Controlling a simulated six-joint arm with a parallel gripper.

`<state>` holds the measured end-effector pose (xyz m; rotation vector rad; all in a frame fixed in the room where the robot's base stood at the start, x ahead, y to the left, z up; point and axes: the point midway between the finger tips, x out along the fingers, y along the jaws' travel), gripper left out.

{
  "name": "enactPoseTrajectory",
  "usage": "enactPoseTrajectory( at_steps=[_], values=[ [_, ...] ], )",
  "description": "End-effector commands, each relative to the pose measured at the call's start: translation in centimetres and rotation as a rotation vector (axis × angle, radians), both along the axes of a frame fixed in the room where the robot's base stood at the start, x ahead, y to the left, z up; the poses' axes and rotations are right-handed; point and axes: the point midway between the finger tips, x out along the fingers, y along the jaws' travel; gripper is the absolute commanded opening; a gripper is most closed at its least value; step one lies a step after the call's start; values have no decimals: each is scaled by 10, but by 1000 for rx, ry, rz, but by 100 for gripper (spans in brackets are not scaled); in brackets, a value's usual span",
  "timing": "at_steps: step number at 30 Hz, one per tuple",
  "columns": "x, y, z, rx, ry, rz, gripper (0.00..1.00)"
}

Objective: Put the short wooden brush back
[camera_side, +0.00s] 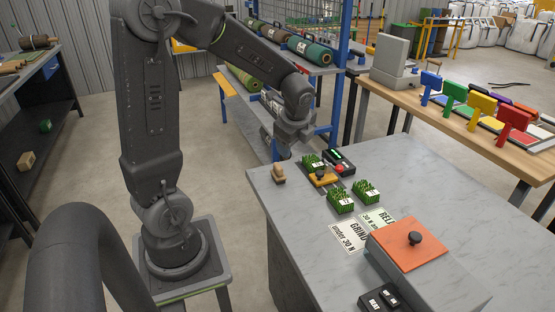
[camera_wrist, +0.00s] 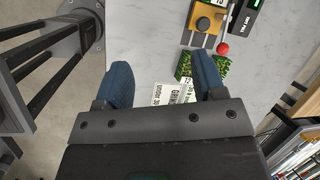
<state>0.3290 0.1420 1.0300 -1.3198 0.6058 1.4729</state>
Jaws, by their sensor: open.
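A small tan wooden block with a rounded top, which looks like the short wooden brush (camera_side: 279,174), sits on the grey table (camera_side: 290,205) near its back left edge in the side view. I do not make it out in the wrist view. My gripper (camera_side: 284,153) is above and behind the brush, apart from it, near the table's back left corner. In the wrist view my gripper (camera_wrist: 165,80) has its two blue fingers spread wide with nothing between them. The fingers and palm cover part of the table there.
Right of the brush stand a yellow device (camera_side: 325,182) with a black knob, a red ball-topped part (camera_side: 340,169) and several green turf pieces (camera_side: 340,204). Printed cards (camera_side: 350,236) and an orange-topped box (camera_side: 412,243) lie nearer the front. A blue-posted rack (camera_side: 338,75) stands behind.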

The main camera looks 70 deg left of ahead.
Motion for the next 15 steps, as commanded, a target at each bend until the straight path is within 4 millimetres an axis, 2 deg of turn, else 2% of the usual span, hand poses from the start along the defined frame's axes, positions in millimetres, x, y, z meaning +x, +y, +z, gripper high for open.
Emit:
enactPoseTrajectory(
  at_steps=[1,3,9,12,15],
  values=[
    [-7,-25,20,-30,-88,88,63],
    [-20,-57,39,-99,-196,238,63],
    [-69,-135,78,-361,-433,644,63],
    [-94,-162,86,-492,-491,809,63],
    [-112,-179,90,-589,-516,929,63]
  ],
)
